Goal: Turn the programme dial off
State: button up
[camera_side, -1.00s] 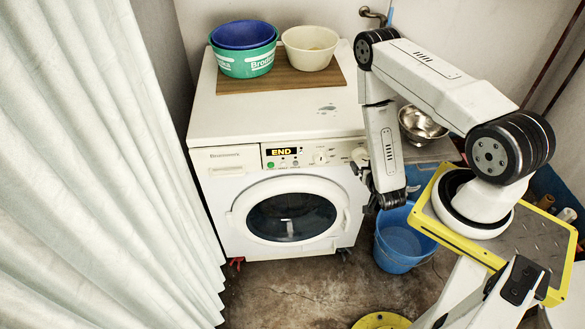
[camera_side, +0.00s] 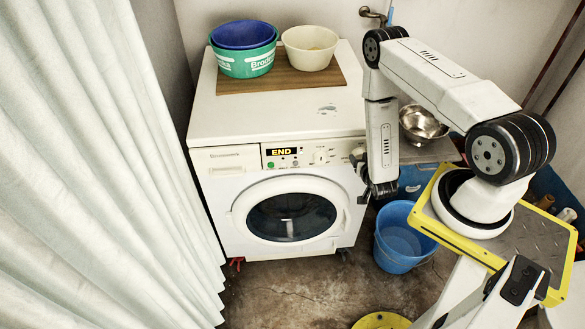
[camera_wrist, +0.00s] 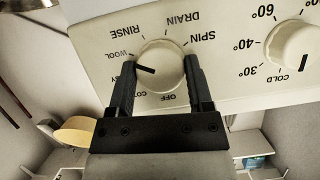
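The programme dial (camera_wrist: 165,62) is a round cream knob, upside down in the wrist view. Its black pointer mark lies to the left, close to WOOL; the OFF label (camera_wrist: 168,97) is below the knob. In the side view the dial (camera_side: 357,154) is at the panel's right end, beside my arm. My gripper (camera_wrist: 161,65) has its two black fingers apart, one at each side of the dial. They look very close to its sides; I cannot tell whether they touch. In the side view my gripper is partly hidden by my wrist.
A second knob, for temperature (camera_wrist: 299,48), stands close to the right in the wrist view. The washing machine's (camera_side: 262,112) lit display (camera_side: 283,152) reads END. Bowls (camera_side: 310,47) stand on top. A blue bucket (camera_side: 402,243) stands below my arm.

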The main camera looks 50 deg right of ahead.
jog(key=c, duration=0.4)
jog(key=shift+n, duration=0.3)
jog(key=n+h, duration=0.3)
jog(key=n, duration=0.3)
jog(key=n+g+h, duration=0.1)
jog(key=n+h, duration=0.2)
jog(key=n, duration=0.3)
jog(key=n+h, duration=0.3)
jog(key=n, duration=0.3)
jog(key=shift+w+a+f+n+g, duration=0.1)
jog(key=shift+a+f+n+g, duration=0.05)
jog(key=shift+f+n+g, duration=0.2)
dwell(0.6)
jog(key=o, duration=1.3)
